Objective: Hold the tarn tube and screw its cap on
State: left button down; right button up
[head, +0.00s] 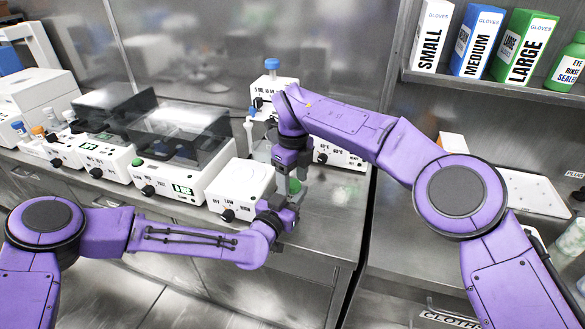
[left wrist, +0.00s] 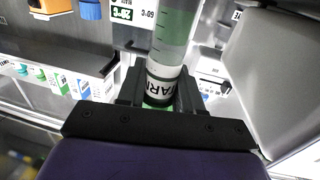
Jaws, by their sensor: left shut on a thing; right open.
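The tarn tube (left wrist: 172,45) is clear with greenish contents and a white band lettered in black. My left gripper (left wrist: 160,95) is shut on it around the lettered end. In the head view my left gripper (head: 284,207) is low in front of the bench, and a green part of the tube (head: 294,186) shows just above it. I cannot tell whether this green part is the cap or the contents. My right gripper (head: 290,160) is open and points down, just above that green part. Its fingertips are partly hidden by its own wrist.
A white machine with an off-low-high dial (head: 240,190) stands left of the grippers. A device with a blue-topped item (head: 271,66) is behind my right wrist. Lidded machines (head: 183,140) line the bench to the left. Glove boxes (head: 475,40) stand on the upper right shelf.

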jog(key=c, duration=1.1)
jog(key=shift+o, duration=0.2)
jog(key=m, duration=0.3)
jog(key=shift+m, duration=0.3)
jog(key=o, duration=1.2)
jog(key=shift+c, duration=0.2)
jog(key=shift+r, duration=2.2)
